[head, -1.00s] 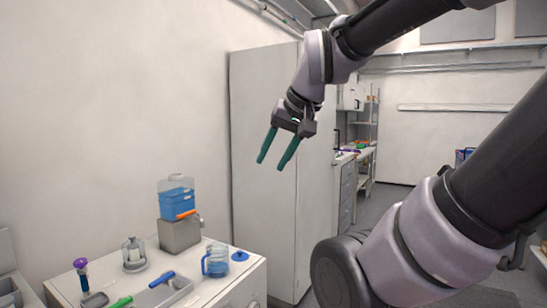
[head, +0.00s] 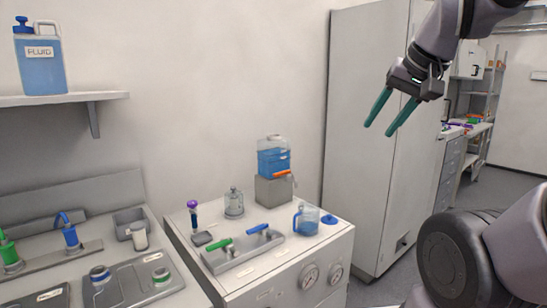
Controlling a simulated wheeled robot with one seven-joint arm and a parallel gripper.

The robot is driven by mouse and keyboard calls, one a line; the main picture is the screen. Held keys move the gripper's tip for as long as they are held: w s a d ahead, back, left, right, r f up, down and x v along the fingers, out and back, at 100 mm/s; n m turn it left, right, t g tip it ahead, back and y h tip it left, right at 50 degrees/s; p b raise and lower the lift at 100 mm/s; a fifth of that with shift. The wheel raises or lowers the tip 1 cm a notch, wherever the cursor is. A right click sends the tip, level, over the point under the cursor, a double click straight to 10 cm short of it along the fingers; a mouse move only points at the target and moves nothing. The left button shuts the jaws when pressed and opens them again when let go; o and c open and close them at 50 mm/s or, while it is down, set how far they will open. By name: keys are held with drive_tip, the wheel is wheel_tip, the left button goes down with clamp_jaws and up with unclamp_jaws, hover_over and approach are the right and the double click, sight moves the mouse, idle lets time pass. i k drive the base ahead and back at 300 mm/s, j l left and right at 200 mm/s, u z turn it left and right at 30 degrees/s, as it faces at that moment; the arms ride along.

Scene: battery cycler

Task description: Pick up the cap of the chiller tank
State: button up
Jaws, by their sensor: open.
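A clear tank of blue liquid (head: 274,160), which looks like the chiller tank, stands on a grey block (head: 273,190) at the back of the white cabinet top. An orange-handled tap is at its front. A small blue round cap (head: 329,219) lies flat on the cabinet top near its right edge, just right of a clear jug with a blue handle (head: 307,217). My gripper (head: 379,130) is open and empty, with green fingers pointing down and left. It hangs in the air, above and right of the tank and cap in the picture, apart from both.
A grey tray (head: 243,250) with green and blue handled valves lies before the tank. A glass vessel (head: 234,203) and a purple-topped tube (head: 193,216) stand to its left. A tall grey cabinet (head: 362,130) stands behind my gripper. A fluid jug (head: 40,65) sits on a shelf.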

sight(329, 220)
drive_tip(key=i+l+u, duration=0.45)
drive_tip(key=l, duration=0.3)
drive_tip(key=l+u, duration=0.25)
drive_tip(key=i+l+u, duration=0.2)
drive_tip(key=l, duration=0.35)
drive_tip(key=l+u, duration=0.25)
drive_tip(key=l, duration=0.2)
